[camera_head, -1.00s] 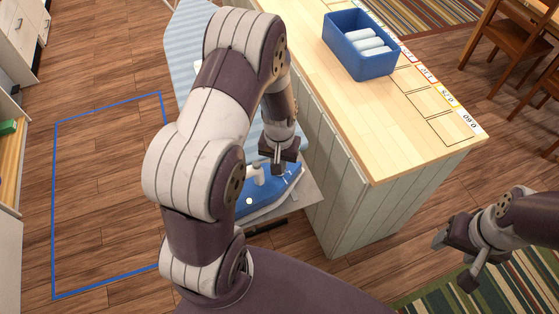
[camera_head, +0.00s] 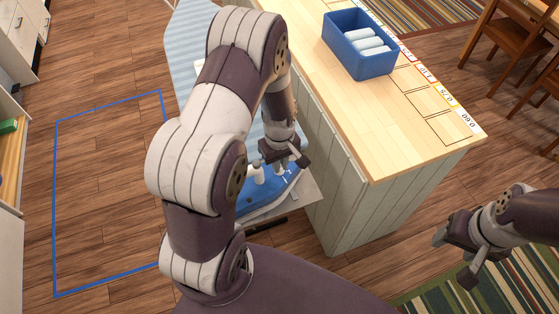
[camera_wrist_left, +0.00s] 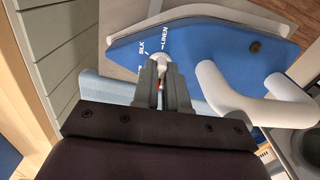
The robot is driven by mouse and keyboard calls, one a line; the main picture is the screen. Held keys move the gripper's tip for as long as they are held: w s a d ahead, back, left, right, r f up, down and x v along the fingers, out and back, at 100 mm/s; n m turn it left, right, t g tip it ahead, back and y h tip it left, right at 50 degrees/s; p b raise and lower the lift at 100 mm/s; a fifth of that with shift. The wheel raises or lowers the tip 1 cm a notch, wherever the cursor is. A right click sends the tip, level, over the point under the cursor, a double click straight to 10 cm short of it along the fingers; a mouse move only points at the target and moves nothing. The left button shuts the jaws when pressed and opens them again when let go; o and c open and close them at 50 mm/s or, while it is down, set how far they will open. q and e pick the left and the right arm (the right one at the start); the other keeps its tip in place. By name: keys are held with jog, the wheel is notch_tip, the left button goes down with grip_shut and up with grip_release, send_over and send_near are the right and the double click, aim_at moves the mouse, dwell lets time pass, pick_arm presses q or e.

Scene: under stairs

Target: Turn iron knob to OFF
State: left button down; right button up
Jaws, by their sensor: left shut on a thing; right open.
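The blue and white iron (camera_head: 262,197) lies at the near end of the ironing board, below my left gripper (camera_head: 284,162). In the left wrist view the iron's blue body (camera_wrist_left: 215,45) carries the printed words SILK and LINEN around a white knob (camera_wrist_left: 160,60). The fingers of my left gripper (camera_wrist_left: 161,84) are shut on the knob, with a small red mark between them. The fingers hide part of the dial, and I see no OFF label. My right gripper (camera_head: 462,243) is open and empty, off to the right above the floor.
The striped ironing board (camera_head: 187,50) runs beside a wooden counter (camera_head: 400,135) on the right. A blue bin (camera_head: 366,65) with white rolls stands on the counter. Blue tape (camera_head: 105,106) marks a clear floor area at the left.

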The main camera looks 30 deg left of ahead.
dwell(0.4)
pick_arm(q)
jog(key=c, duration=1.2)
grip_release()
jog(key=shift+s, duration=0.1)
jog(key=shift+o, duration=0.2)
jog(key=shift+r, duration=0.1)
notch_tip(320, 180, up, 12)
jog(key=b, duration=0.1)
jog(key=shift+r+b, duration=0.25)
jog(key=shift+b, duration=0.15)
